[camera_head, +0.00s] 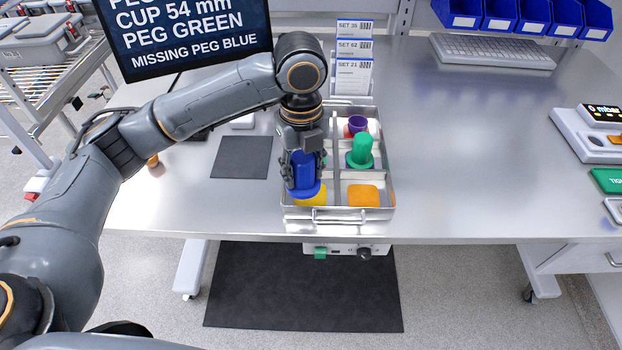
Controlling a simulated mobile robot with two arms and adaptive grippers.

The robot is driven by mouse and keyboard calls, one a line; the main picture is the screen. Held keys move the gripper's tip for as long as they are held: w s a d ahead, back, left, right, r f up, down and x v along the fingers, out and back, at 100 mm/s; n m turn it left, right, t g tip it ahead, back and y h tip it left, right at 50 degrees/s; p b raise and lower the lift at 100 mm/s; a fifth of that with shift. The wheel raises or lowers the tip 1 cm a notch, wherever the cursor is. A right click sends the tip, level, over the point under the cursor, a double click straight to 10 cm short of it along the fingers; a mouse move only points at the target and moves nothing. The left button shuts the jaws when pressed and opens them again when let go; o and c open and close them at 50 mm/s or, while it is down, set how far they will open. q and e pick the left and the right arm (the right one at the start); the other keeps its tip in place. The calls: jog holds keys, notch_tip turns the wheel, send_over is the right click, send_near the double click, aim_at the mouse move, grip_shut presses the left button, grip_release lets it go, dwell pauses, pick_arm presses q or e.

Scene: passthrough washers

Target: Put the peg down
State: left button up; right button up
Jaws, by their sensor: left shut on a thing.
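My left gripper (303,170) is shut on the blue peg (304,176) and holds it upright, its wide blue foot at the bottom. The peg is over the front left compartment of the metal tray (345,219). A yellow piece (311,196) shows below and beside the foot. I cannot tell whether the peg touches it. A green peg (362,150) stands in a right compartment, with a purple cup (356,125) behind it. An orange block (363,195) lies in the front right compartment. The back left compartment is mostly hidden by my arm. My right gripper is not in view.
A dark mat (240,158) lies left of the tray. Set cards (354,55) stand behind it. A screen (185,35) reads "MISSING PEG BLUE".

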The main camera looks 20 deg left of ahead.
aim_at(311, 173)
pick_arm(q)
jog(key=w+f, duration=0.4)
jog(key=f, duration=0.1)
jog(key=shift+d+p, duration=0.1)
jog(key=shift+p, duration=0.2)
notch_tip(311, 173, down, 2)
jog(key=shift+f+p, duration=0.15)
jog(key=shift+p, duration=0.4)
jog(key=shift+f, duration=0.5)
jog(key=shift+f, duration=0.1)
jog(key=o, duration=1.1)
jog(key=shift+o, duration=0.3)
notch_tip(311, 173, up, 12)
jog(key=b, duration=0.2)
